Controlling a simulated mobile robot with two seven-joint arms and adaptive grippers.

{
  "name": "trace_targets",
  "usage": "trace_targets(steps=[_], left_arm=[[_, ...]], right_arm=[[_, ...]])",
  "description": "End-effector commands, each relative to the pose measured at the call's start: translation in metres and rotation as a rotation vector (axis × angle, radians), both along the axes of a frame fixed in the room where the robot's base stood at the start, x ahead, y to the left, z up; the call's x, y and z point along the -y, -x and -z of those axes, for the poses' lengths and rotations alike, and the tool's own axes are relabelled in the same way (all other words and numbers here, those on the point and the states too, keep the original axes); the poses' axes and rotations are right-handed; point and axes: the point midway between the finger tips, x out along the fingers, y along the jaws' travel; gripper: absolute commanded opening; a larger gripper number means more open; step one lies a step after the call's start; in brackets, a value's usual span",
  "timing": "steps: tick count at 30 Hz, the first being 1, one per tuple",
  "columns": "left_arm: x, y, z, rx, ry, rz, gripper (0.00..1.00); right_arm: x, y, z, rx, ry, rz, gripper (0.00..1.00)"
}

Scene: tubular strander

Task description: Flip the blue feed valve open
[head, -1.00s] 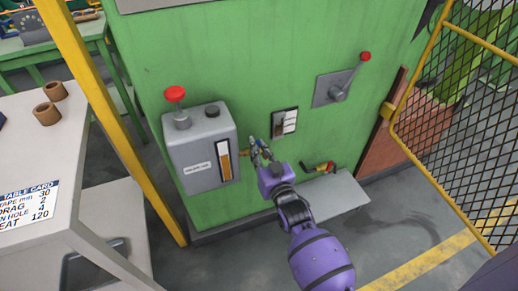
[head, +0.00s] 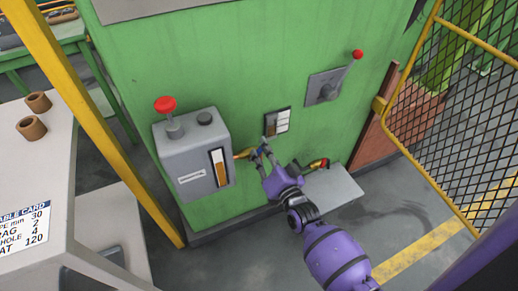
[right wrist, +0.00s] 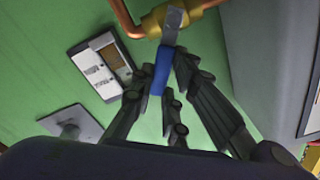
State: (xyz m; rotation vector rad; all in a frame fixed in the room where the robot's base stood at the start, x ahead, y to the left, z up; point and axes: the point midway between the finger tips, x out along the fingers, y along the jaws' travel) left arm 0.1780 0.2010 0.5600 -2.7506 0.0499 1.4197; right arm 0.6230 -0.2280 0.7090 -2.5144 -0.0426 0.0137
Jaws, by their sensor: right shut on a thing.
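The blue feed valve has a blue-sleeved flat metal lever (right wrist: 160,75) on a brass body (right wrist: 188,12), seen at the top of the right wrist view. In the head view its brass body (head: 244,154) sticks out from the right side of a grey box on the green wall. My right gripper (head: 264,146) is at the lever, just right of the brass body. In the right wrist view my right gripper (right wrist: 165,92) has its fingers on both sides of the blue sleeve, shut on it. The fingers partly hide the sleeve. My left gripper is not in view.
The grey box (head: 190,165) with a red knob (head: 165,105) stands left of the valve. A switch panel (head: 278,122) and a red-tipped lever (head: 357,55) are on the wall to the right. A grey ledge (head: 335,192) lies below; yellow mesh fencing (head: 445,110) stands right.

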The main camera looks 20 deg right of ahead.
Motion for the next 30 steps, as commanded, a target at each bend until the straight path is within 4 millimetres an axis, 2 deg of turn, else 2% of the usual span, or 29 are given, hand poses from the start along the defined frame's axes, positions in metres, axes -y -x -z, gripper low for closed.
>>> trace_targets(steps=[8, 21, 30], left_arm=[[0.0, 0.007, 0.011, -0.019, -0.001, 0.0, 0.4], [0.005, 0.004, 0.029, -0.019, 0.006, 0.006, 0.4], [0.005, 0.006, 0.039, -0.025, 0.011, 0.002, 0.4]], right_arm=[[0.012, 0.0, 0.014, -0.012, -0.261, -0.001, 0.0], [0.023, 0.0, 0.037, -0.026, -0.664, 0.0, 0.0], [0.025, 0.0, 0.048, -0.032, -0.858, 0.001, 0.0]])
